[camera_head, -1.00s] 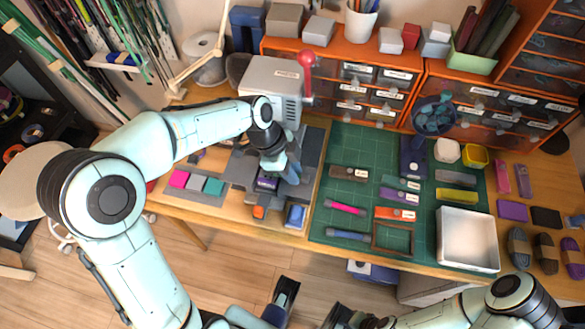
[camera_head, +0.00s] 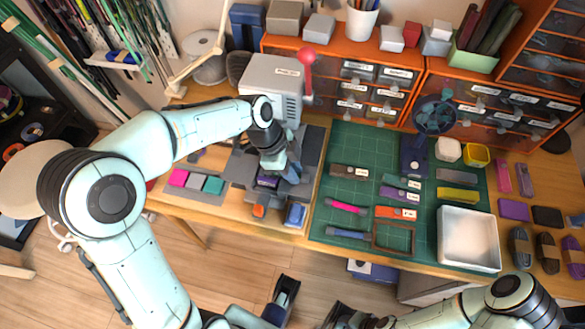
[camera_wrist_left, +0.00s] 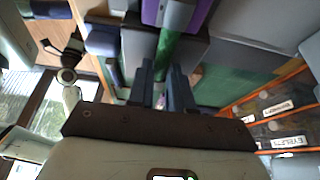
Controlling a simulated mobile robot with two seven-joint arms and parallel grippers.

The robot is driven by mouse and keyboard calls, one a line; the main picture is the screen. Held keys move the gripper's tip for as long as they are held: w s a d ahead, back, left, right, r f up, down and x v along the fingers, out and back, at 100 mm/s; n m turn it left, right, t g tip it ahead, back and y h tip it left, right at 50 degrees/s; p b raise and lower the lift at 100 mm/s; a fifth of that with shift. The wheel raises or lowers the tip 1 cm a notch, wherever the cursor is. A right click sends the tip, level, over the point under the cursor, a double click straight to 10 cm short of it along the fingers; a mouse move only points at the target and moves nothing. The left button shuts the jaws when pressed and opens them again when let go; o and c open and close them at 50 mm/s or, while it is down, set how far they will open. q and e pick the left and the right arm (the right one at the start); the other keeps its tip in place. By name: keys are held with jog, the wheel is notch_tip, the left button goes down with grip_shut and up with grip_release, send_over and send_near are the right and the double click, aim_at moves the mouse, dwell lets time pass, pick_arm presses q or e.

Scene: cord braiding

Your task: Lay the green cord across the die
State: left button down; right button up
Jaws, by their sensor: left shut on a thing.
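My left gripper (camera_head: 290,173) is over the dark base of the grey press. In the left wrist view its two fingers (camera_wrist_left: 164,92) are closed around a narrow green strip (camera_wrist_left: 165,48), which looks like the green cord. The cord is hard to make out in the head view, hidden by the gripper. A small dark block with a purple face (camera_head: 267,182), possibly the die, sits beside the fingers on the press base. I cannot tell whether the cord touches it. My right arm's dark end (camera_head: 343,316) is cut off at the bottom edge.
The grey press (camera_head: 272,78) with a red-knobbed lever (camera_head: 308,57) stands behind the gripper. Orange and blue blocks (camera_head: 295,214) sit at the front. The green mat (camera_head: 345,140) to the right holds tools, labelled pieces and a white tray (camera_head: 468,240). Orange drawers line the back.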

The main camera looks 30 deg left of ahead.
pick_arm(q)
jog(key=c, duration=0.9)
grip_release()
jog(key=shift+c, duration=0.2)
jog(key=shift+a+r, duration=0.1)
jog(key=shift+r, duration=0.1)
jog(key=p+v, duration=0.2)
jog(key=v, duration=1.1)
jog(key=shift+s+f, duration=0.1)
